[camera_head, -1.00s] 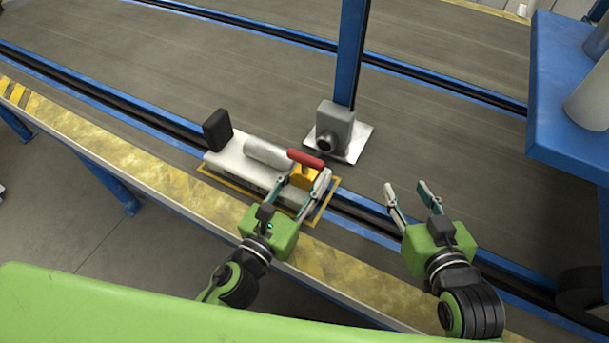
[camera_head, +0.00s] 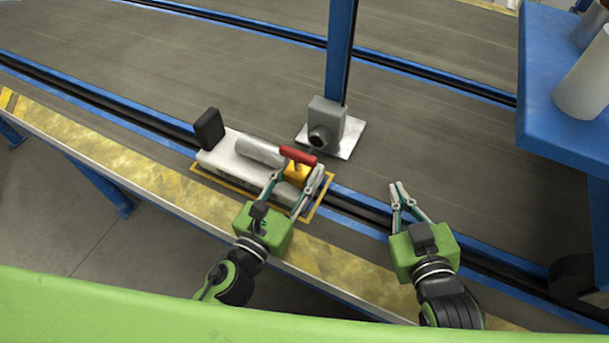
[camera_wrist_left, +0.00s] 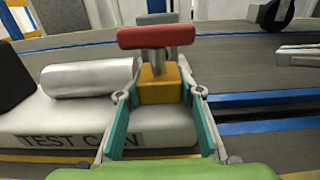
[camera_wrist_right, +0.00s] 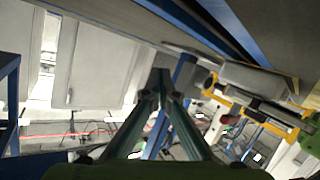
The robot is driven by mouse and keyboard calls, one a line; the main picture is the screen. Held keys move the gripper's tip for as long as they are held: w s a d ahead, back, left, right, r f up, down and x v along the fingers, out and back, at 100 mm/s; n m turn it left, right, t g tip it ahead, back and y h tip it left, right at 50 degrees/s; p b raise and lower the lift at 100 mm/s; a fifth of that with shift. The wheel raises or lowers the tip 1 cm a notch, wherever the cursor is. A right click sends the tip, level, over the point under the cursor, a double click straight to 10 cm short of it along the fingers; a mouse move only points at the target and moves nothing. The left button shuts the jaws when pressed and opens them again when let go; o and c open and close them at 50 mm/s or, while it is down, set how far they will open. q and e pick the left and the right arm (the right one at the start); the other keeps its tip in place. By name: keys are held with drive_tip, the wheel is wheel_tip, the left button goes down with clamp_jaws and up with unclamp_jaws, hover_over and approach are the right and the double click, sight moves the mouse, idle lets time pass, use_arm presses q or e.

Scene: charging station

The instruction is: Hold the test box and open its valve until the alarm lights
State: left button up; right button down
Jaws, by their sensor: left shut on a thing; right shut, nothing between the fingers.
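The test box (camera_head: 222,159) is a white base with a black block (camera_head: 209,129) at its left end, a grey cylinder (camera_head: 259,152) and a yellow block (camera_wrist_left: 158,86) at its right end. A red valve handle (camera_head: 298,155) sits on a stem above the yellow block and lies crosswise in the left wrist view (camera_wrist_left: 156,37). My left gripper (camera_head: 296,178) is shut on the yellow block, one finger on each side, below the handle. My right gripper (camera_head: 397,188) is shut and empty, to the right of the box and apart from it.
A grey device with a round dark front (camera_head: 326,117) stands on a white plate behind the box, by a blue post (camera_head: 340,50). No lit lamp shows on it. A blue shelf with white cylinders (camera_head: 560,130) is at the right. The belt between is clear.

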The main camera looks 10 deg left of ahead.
drive_tip(key=s+a+n, duration=0.1)
drive_tip(key=s+n, duration=0.1)
drive_tip(key=s+a+n+t, duration=0.1)
drive_tip(key=a+n, duration=0.1)
drive_tip(key=n, duration=0.1)
drive_tip(key=s+a+n+y, duration=0.1)
drive_tip(key=s+a+n, duration=0.1)
drive_tip(key=shift+s+a+r+n+t, duration=0.15)
drive_tip(key=shift+s+r+n+t, duration=0.15)
drive_tip(key=shift+s+n, duration=0.1)
drive_tip(key=s+a+r+n+y, duration=0.3)
drive_tip(key=s+a+n+y, duration=0.1)
drive_tip(key=s+a+n, duration=0.4)
drive_tip(key=n, duration=0.2)
approach(300, 162)
drive_tip(key=w+a, duration=0.3)
drive_tip(key=shift+w+d+f, duration=0.15)
drive_tip(key=shift+w+d, duration=0.05)
drive_tip(key=shift+w, duration=0.35)
drive_tip(key=shift+w+d+f, duration=0.15)
drive_tip(key=shift+w+d, duration=0.05)
drive_tip(key=shift+w, duration=0.35)
drive_tip(key=shift+w+d+n+g+y, duration=0.1)
drive_tip(key=shift+n+g+y, duration=0.25)
drive_tip(key=shift+y, duration=0.3)
drive_tip(key=shift+w+d+n+g+y, duration=0.1)
drive_tip(key=shift+n+g+y, duration=0.05)
drive_tip(key=shift+n+y, duration=0.4)
